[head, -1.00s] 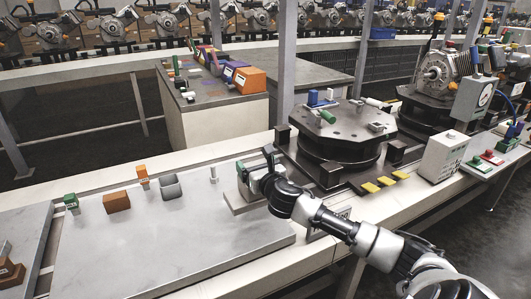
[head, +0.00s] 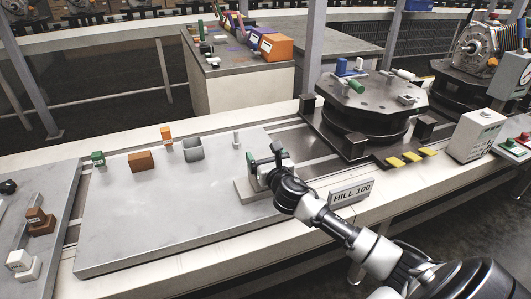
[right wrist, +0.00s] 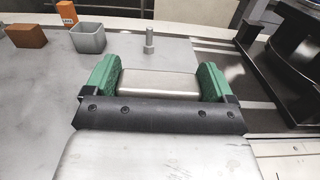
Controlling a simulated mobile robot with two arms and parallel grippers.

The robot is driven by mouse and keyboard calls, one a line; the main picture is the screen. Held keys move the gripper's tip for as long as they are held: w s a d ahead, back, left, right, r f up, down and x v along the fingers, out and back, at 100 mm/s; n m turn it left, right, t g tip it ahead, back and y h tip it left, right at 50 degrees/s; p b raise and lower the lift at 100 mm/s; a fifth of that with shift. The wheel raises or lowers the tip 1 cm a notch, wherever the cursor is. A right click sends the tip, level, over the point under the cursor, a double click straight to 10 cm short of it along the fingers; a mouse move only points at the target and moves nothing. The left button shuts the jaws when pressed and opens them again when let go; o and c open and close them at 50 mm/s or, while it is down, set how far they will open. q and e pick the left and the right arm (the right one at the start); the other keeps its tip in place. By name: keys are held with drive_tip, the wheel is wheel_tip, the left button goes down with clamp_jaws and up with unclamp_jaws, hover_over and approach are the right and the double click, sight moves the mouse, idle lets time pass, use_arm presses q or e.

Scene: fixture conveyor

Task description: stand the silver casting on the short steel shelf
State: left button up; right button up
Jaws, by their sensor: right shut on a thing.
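My right gripper (head: 267,160) has green finger pads and is shut on a silver, smooth-faced block, which I take for the silver casting. In the right wrist view the casting (right wrist: 158,83) sits between the two pads of the gripper (right wrist: 157,80). In the head view the gripper hides most of it. A pale grey slab (head: 243,191) lies below the gripper at the right end of the steel table; I cannot tell whether it is the short steel shelf, or whether the casting touches it. My left gripper is not in view.
A steel peg (head: 236,139) stands near the gripper. A dark turntable (head: 370,100) is at right. The table's middle (head: 165,215) is clear.

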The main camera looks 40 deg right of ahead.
drive_tip(key=o, duration=1.7)
drive_tip(key=shift+s, duration=0.15)
drive_tip(key=v, duration=1.1)
drive_tip(key=shift+s, duration=0.35)
